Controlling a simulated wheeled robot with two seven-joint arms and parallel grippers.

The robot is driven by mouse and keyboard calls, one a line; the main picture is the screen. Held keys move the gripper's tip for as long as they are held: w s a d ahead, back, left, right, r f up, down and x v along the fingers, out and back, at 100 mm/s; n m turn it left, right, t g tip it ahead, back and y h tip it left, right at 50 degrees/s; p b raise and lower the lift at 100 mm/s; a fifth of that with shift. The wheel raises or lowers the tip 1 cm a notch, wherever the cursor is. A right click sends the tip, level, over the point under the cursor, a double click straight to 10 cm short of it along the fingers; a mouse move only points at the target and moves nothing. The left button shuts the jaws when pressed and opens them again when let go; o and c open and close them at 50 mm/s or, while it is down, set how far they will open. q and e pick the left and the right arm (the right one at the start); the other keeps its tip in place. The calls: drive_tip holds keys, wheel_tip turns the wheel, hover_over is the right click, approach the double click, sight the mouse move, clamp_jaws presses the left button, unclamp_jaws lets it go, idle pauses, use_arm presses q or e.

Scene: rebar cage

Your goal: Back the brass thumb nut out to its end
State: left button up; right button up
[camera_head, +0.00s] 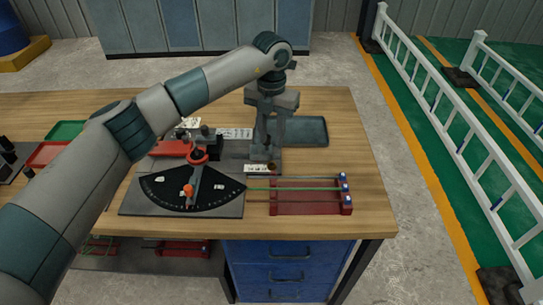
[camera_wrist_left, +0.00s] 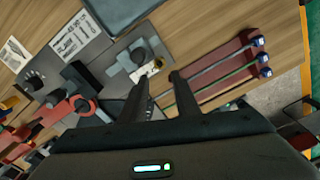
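A small brass-coloured piece, which looks like the thumb nut (camera_head: 272,168), sits on the grey plate of the bench fixture, beside a white label. In the left wrist view a small brassy spot (camera_wrist_left: 158,62) shows just beyond the fingertips, next to a grey round-topped block (camera_wrist_left: 139,55). My left gripper (camera_head: 266,150) points down over this spot. In the left wrist view its two dark fingers (camera_wrist_left: 160,76) are apart with nothing seen between them. The nut's thread and end are too small to make out. My right gripper is in neither view.
A black fan-shaped scale (camera_head: 225,194) with an orange-knobbed lever stands left of the nut. A red rack (camera_head: 310,208) holding thin rods with blue-and-white ends lies to the right. A dark tray (camera_head: 305,132) lies behind. The table's right side is clear.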

sight(271, 165)
use_arm(q)
wheel_tip(271, 165, down, 10)
drive_tip(key=shift+r+p, duration=0.25)
drive_tip(key=shift+p, duration=1)
clamp_jaws()
